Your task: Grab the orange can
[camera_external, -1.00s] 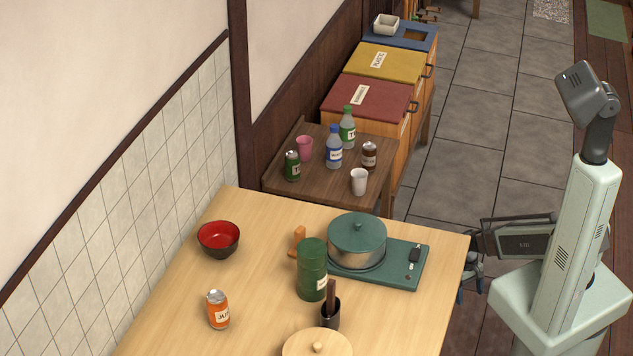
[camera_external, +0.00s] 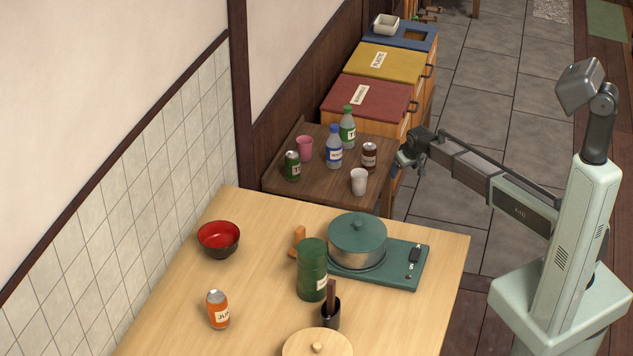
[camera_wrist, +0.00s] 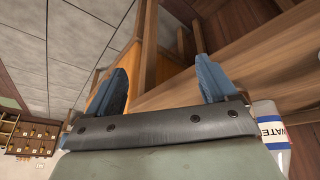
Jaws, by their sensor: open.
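The orange can (camera_external: 218,310) stands upright on the near light wood table, at its left side, in the external view. My gripper (camera_external: 404,160) is far from it, at the right edge of the small dark side table. In the wrist view my gripper (camera_wrist: 160,85) has its two blue fingers wide apart with nothing between them. The orange can is not in the wrist view.
The light table (camera_external: 270,290) also holds a red bowl (camera_external: 218,238), a green canister (camera_external: 312,270), a pot (camera_external: 357,240) and a dark utensil cup (camera_external: 330,314). The side table (camera_external: 325,180) holds bottles, cans and cups. A water bottle (camera_wrist: 272,128) is close to my gripper in the wrist view.

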